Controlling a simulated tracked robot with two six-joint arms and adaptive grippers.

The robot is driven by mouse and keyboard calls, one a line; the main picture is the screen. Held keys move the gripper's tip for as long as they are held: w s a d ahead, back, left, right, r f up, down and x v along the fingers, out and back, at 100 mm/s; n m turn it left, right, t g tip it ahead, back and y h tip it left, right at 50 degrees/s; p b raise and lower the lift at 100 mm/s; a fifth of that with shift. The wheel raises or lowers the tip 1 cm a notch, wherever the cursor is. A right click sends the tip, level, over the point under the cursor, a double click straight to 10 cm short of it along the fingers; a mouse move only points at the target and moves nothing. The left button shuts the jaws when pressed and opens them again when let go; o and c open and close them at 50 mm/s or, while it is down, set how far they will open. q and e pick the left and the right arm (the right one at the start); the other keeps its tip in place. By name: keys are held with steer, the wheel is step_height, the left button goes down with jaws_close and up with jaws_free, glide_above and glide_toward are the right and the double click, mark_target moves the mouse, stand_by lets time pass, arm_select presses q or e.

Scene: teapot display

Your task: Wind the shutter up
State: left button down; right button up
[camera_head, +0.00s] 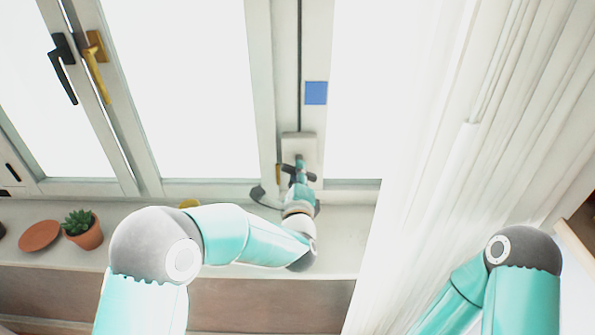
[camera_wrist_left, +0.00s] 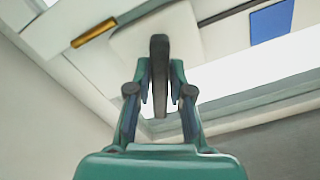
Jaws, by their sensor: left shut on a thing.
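A white winder plate (camera_head: 291,140) is fixed low on the window post and also shows in the left wrist view (camera_wrist_left: 130,42). A dark crank handle (camera_wrist_left: 159,48) stands out from it. My left gripper (camera_head: 299,172) is at the plate, and in the left wrist view its two fingers (camera_wrist_left: 161,88) are shut on the handle, one on each side. A thin dark vertical line (camera_head: 300,50) runs up the post above the plate. No shutter can be made out in the bright panes. My right arm is at the lower right; its gripper is out of view.
A blue square (camera_head: 316,93) is on the post above the plate. A potted succulent (camera_head: 84,232) and a terracotta saucer (camera_head: 40,236) are on the sill (camera_head: 345,240) at left. A black handle (camera_head: 63,68) and a gold handle (camera_head: 96,65) are on the window frames. White curtains (camera_head: 455,180) hang at right.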

arm_select(q)
steer(key=shift+s+f+m, duration=0.1)
steer(key=shift+f+m, duration=0.2)
steer(key=shift+f, duration=0.1)
steer(key=c, duration=1.2)
jaws_free()
steer(key=shift+c, duration=0.2)
steer(key=shift+o, duration=0.9)
steer(key=shift+r, duration=0.2)
steer(key=s, duration=1.1)
steer(key=shift+s, duration=0.4)
